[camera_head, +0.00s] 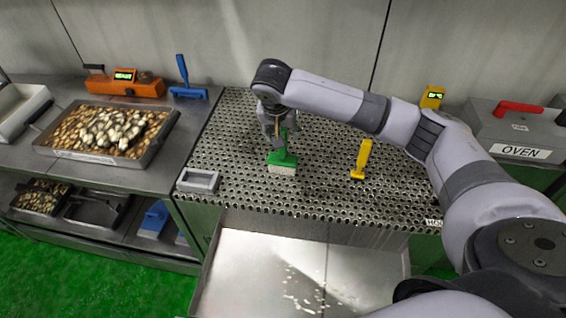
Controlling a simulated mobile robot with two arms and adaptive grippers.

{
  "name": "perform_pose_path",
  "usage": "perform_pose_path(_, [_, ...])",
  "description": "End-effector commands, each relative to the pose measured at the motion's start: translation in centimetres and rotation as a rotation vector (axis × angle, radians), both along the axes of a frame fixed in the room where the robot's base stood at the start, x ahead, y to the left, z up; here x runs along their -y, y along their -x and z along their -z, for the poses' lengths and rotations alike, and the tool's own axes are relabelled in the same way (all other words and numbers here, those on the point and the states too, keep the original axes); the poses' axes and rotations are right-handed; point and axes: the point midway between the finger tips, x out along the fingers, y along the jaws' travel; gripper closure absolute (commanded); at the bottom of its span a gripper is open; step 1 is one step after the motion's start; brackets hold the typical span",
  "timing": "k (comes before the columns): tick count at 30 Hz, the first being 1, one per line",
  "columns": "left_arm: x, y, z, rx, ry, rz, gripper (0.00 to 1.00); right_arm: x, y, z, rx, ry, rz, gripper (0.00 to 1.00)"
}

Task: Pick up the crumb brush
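A green brush with pale bristles (283,160) stands upright on the perforated metal table, bristles down; I take it for the crumb brush. My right arm reaches over from the right, and its gripper (274,134) points down at the brush's handle. The fingers are at the upper handle and partly overlap it. Whether they are closed on it is too small to tell. My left gripper is not in view.
A yellow tool (361,160) stands to the brush's right and a small grey tray (198,181) to its left. A blue tool (187,84) and a tray of food pieces (60,150) are on the left counter. A grey box labelled OVEN (490,128) is at right.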

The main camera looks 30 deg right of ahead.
Motion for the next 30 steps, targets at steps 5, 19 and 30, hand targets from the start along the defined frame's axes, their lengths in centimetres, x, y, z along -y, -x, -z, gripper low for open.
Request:
perform_pose_path(5, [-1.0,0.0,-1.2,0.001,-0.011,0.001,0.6,0.6,-0.5,1.6,-0.003,0.002,0.002,0.55])
perform_pose_path(19, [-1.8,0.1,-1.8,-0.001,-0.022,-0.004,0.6,1.3,-1.5,4.9,0.001,0.001,0.0,0.55])
perform_pose_path(30, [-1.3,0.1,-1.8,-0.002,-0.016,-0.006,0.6,1.3,-1.5,4.8,0.001,0.001,0.0,0.78])
